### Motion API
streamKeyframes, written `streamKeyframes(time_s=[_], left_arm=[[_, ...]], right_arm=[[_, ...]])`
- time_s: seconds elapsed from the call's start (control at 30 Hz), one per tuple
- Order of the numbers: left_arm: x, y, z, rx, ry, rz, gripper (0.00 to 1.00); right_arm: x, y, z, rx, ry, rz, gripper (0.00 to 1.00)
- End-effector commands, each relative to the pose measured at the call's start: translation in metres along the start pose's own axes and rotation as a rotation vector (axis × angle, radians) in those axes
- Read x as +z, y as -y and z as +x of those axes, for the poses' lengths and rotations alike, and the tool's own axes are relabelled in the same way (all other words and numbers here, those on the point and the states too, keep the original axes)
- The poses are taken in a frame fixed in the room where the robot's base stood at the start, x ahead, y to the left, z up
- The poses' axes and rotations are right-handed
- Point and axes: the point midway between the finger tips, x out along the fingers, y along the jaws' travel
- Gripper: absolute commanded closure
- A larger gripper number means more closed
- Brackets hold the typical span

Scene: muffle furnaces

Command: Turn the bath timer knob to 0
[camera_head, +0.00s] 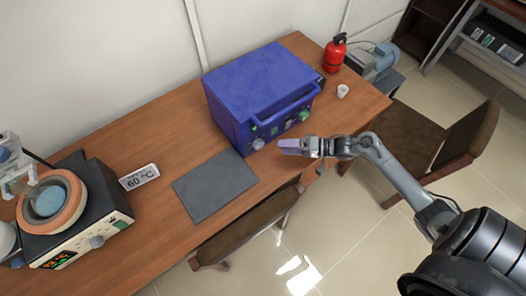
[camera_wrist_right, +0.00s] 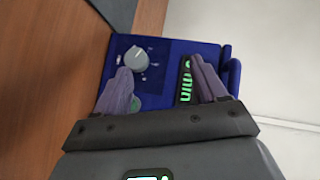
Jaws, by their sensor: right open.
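A blue box-shaped appliance (camera_head: 258,82) stands on the wooden table, with knobs and a handle bar on its front. A pale grey round knob (camera_head: 258,144) sits low on that front. In the right wrist view a pale grey knob (camera_wrist_right: 136,58) shows on the blue panel, with dial marks beside it, and a dark display (camera_wrist_right: 186,78) shows green "min" lettering. The knob's setting is not readable. My right gripper (camera_head: 290,146) is open and empty in front of the panel. In its wrist view the purple fingers (camera_wrist_right: 160,65) are apart, with the knob beyond them.
A grey mat (camera_head: 214,186) lies before the blue appliance. Chairs (camera_head: 440,145) are nearby.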

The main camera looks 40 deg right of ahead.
Motion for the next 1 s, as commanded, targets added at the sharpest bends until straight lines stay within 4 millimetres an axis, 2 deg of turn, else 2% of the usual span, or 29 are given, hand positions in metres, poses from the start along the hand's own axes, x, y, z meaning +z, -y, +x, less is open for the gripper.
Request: streamKeyframes(time_s=[0.03, 0.1, 0.2, 0.37, 0.57, 0.8, 1.0], left_arm=[[0.008, -0.002, 0.025, 0.001, 0.003, -0.001, 0.57], [0.012, -0.003, 0.036, 0.004, 0.004, -0.004, 0.57], [0.015, -0.004, 0.046, 0.007, 0.003, -0.008, 0.57], [0.015, -0.005, 0.05, 0.01, -0.001, -0.011, 0.57], [0.015, -0.005, 0.052, 0.009, -0.005, -0.01, 0.57], [0.018, -0.004, 0.059, 0.004, -0.004, -0.005, 0.57], [0.02, -0.003, 0.064, 0.0, -0.002, 0.001, 0.57]], right_arm=[[-0.005, -0.024, -0.006, -0.011, -0.004, 0.012, 0.29], [-0.013, -0.037, -0.013, -0.005, -0.013, 0.011, 0.29], [-0.022, -0.048, -0.019, 0.011, -0.026, 0.0, 0.29], [-0.024, -0.051, -0.015, 0.014, -0.028, -0.009, 0.29], [-0.025, -0.051, 0.008, 0.012, -0.027, -0.01, 0.29], [-0.026, -0.052, 0.048, 0.012, -0.028, -0.01, 0.29], [-0.027, -0.052, 0.074, 0.014, -0.028, -0.01, 0.29]])
